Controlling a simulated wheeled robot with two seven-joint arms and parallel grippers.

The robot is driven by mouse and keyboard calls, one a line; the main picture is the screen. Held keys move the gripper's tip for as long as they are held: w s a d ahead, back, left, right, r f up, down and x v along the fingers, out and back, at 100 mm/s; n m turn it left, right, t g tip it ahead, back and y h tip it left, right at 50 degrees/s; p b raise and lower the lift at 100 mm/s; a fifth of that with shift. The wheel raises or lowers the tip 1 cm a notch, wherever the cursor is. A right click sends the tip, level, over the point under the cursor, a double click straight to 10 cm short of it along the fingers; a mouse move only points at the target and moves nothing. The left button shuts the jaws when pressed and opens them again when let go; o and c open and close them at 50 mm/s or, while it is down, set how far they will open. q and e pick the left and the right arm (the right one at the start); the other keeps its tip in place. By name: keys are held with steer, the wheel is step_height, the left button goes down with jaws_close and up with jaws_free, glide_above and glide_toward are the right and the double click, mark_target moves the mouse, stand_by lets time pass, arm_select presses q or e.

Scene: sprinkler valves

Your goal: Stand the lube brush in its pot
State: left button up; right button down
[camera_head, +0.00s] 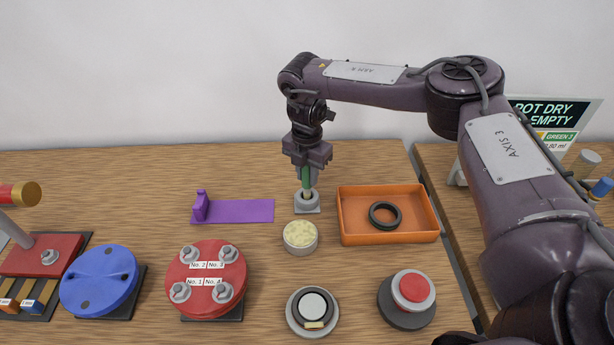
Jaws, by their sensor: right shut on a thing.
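My right gripper (307,164) points straight down and is shut on the green handle of the lube brush (306,180). The brush is upright, and its pale lower part reaches into the mouth of a small grey pot (306,207) on a square base. I cannot tell whether the brush touches the bottom of the pot. Just in front of the pot stands a round tin (300,238) of cream-coloured grease. My left gripper is not in view.
An orange tray (420,234) with a black ring (385,215) lies right of the pot. A purple stand (240,211) is to the left. In front are a red valve cover (206,278), a blue disc (99,280), a round gauge (313,311) and a red button (413,289).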

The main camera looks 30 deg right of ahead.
steer(key=shift+f, duration=0.85)
steer(key=shift+f, duration=0.2)
steer(key=c, duration=1.2)
jaws_free()
steer(key=shift+r, duration=0.15)
